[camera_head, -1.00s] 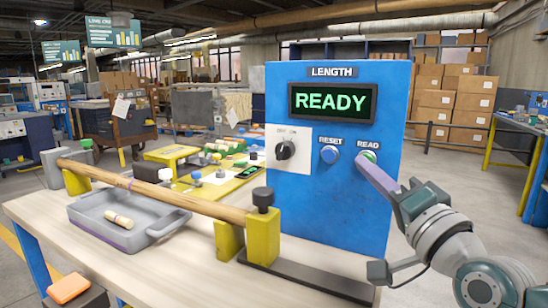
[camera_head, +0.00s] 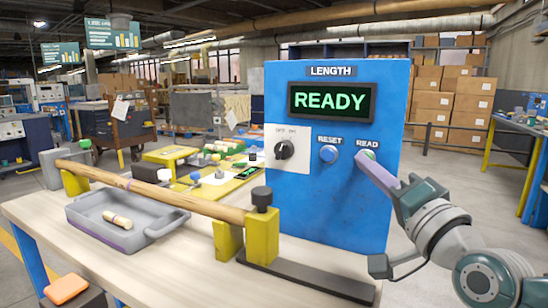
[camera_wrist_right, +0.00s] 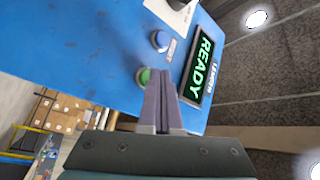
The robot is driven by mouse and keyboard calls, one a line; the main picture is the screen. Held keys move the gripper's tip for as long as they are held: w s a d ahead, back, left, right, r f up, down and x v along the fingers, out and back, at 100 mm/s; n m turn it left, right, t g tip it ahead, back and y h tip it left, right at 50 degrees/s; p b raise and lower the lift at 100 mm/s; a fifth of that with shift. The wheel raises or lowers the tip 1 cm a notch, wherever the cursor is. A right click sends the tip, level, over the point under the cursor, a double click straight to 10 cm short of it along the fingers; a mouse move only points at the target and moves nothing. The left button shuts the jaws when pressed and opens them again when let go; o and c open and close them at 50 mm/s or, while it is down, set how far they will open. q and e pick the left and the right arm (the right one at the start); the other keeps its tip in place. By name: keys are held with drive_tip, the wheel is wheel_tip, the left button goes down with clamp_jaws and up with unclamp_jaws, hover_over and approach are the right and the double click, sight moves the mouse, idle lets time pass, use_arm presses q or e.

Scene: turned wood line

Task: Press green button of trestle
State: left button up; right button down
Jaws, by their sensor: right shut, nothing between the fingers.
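The blue LENGTH panel (camera_head: 328,210) stands upright on the bench, and its display (camera_head: 333,101) reads READY in green. The green button (camera_head: 368,154), labelled READ, is on the panel's right side. It also shows in the right wrist view (camera_wrist_right: 143,77), partly hidden by my fingers. My right gripper (camera_head: 366,160) is shut and empty, its fingertips at or just in front of the green button. In the right wrist view my shut fingers (camera_wrist_right: 160,76) point toward the panel beside the button. I cannot tell whether they touch it. My left gripper is not in view.
A blue RESET button (camera_head: 328,154) and a black rotary knob (camera_head: 285,150) sit left of the green button. A wooden rod (camera_head: 150,197) lies across yellow supports over a grey tray (camera_head: 110,232) on the bench. Open floor lies to the right of the panel.

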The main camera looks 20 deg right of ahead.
drive_tip(key=shift+w+d, duration=0.25)
drive_tip(key=shift+d, duration=0.05)
idle(0.5)
idle(0.4)
drive_tip(key=shift+s+a+p, duration=0.35)
drive_tip(key=shift+s+a, duration=0.2)
drive_tip(key=shift+a, duration=0.05)
drive_tip(key=shift+a, duration=0.1)
drive_tip(key=shift+s+a+p, duration=1.4)
drive_tip(key=shift+s+a, duration=0.2)
drive_tip(key=shift+a, duration=0.2)
